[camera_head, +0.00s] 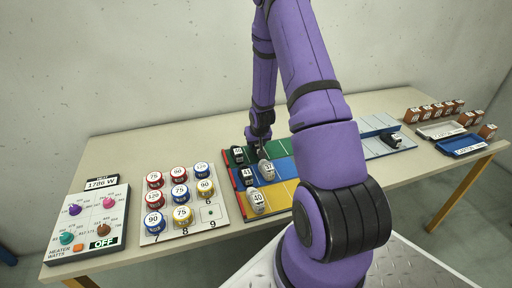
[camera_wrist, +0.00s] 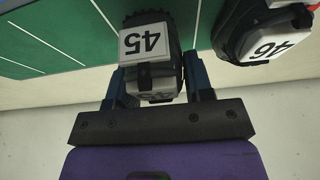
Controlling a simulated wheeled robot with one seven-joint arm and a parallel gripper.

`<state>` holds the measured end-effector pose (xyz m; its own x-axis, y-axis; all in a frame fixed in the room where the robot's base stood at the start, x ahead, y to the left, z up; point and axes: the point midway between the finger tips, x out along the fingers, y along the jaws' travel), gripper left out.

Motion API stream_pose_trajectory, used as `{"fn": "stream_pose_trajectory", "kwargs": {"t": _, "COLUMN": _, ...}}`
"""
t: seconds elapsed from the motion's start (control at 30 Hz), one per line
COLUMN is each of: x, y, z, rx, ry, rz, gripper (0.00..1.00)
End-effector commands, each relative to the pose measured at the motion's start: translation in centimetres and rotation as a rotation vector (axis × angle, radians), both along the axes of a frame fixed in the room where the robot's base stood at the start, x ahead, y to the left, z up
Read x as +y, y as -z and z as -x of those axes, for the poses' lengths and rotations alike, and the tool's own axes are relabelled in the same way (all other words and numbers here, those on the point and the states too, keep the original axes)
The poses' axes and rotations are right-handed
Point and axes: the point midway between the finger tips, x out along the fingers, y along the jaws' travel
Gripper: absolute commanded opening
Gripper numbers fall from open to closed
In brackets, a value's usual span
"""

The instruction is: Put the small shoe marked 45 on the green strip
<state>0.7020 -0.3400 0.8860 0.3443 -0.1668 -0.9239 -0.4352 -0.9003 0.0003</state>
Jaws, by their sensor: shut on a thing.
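In the wrist view the small shoe marked 45 (camera_wrist: 146,42), dark with a white label, sits between the two blue fingers of my gripper (camera_wrist: 158,82), which is shut on it. The green strip (camera_wrist: 50,35) lies behind the shoe; I cannot tell whether they touch. In the head view my gripper (camera_head: 260,146) is at the green strip (camera_head: 281,149), and the held shoe is not clear there. A dark shoe that seems marked 46 (camera_wrist: 265,35) is to the right in the wrist view, apart from the held one.
A dark shoe (camera_head: 246,177) and a grey shoe (camera_head: 267,172) stand on the blue strip; a pale shoe marked 40 (camera_head: 257,203) is on the yellow strip. A can board (camera_head: 210,213) and heater panel (camera_head: 88,225) are left. Trays (camera_head: 462,146) and boxes are far right.

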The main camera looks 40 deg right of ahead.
Motion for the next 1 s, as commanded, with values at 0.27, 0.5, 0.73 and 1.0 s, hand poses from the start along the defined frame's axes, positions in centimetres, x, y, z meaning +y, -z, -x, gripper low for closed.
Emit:
{"fn": "stream_pose_trajectory", "kwargs": {"t": 0.27, "x": 0.0, "y": 2.1, "z": 0.0, "rx": -0.001, "ry": 0.0, "rz": 0.0, "gripper": 0.23}}
{"fn": "stream_pose_trajectory", "kwargs": {"t": 0.5, "x": 0.0, "y": 2.3, "z": 0.0, "rx": 0.0, "ry": 0.0, "rz": 0.0, "gripper": 0.23}}
{"fn": "stream_pose_trajectory", "kwargs": {"t": 0.73, "x": 0.0, "y": 2.3, "z": 0.0, "rx": 0.0, "ry": 0.0, "rz": 0.0, "gripper": 0.73}}
{"fn": "stream_pose_trajectory", "kwargs": {"t": 1.0, "x": 0.0, "y": 2.0, "z": 0.0, "rx": -0.001, "ry": 0.0, "rz": 0.0, "gripper": 0.73}}
